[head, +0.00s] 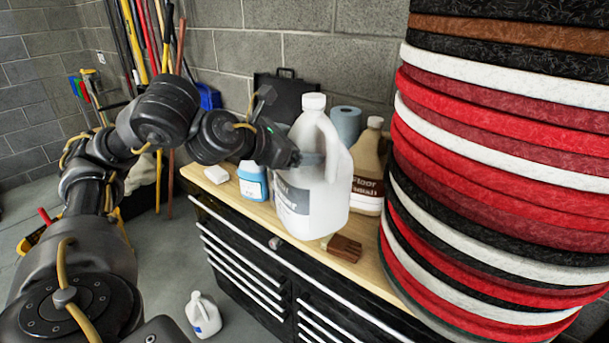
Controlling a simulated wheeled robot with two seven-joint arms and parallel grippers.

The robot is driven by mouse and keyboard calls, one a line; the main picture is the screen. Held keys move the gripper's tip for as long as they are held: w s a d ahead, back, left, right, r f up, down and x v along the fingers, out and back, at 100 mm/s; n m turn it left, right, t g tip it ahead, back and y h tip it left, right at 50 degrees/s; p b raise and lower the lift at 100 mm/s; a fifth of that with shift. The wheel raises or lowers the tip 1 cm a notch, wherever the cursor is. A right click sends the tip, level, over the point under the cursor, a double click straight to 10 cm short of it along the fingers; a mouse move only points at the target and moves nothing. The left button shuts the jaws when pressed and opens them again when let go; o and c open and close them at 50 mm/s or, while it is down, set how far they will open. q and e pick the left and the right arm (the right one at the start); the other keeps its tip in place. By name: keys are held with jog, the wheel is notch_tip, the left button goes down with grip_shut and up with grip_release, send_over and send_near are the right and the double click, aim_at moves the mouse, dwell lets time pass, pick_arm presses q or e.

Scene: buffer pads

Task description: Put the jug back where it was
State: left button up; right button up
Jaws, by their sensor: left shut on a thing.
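A large white jug (322,190) with a white cap and a grey label stands upright over the wooden top of the black tool chest. My left gripper (312,159) reaches in from the left and is shut on the jug near its upper body. The fingertips are partly hidden against the jug. I cannot tell whether the jug's base touches the wood or hangs just above it. My right gripper does not show.
A brown floor wash bottle (368,165), blue bottle (252,181), blue roll (345,124) and brush (342,247) are close around the jug on the wooden top (262,213). A tall stack of pads (490,150) stands right. A small white jug (203,314) is on the floor.

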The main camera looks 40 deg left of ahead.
pick_arm(q)
jog(key=shift+w+a+p, duration=0.25)
jog(key=shift+w+p, duration=0.2)
jog(key=shift+p, duration=0.05)
jog(key=shift+w+a+f+p, duration=0.25)
jog(key=shift+w+a+p, duration=0.1)
jog(key=shift+a+p, duration=0.1)
jog(key=w+a+f+b, duration=0.1)
jog(key=w+a+f, duration=0.5)
jog(key=w+f, duration=0.1)
jog(key=shift+w+a+f, duration=0.2)
jog(key=shift+w, duration=0.45)
jog(key=shift+w+a+f, duration=0.3)
jog(key=shift+w+f, duration=0.1)
jog(key=shift+f, duration=0.3)
notch_tip(320, 180, down, 3)
jog(key=shift+w, duration=0.1)
jog(key=shift+f, duration=0.1)
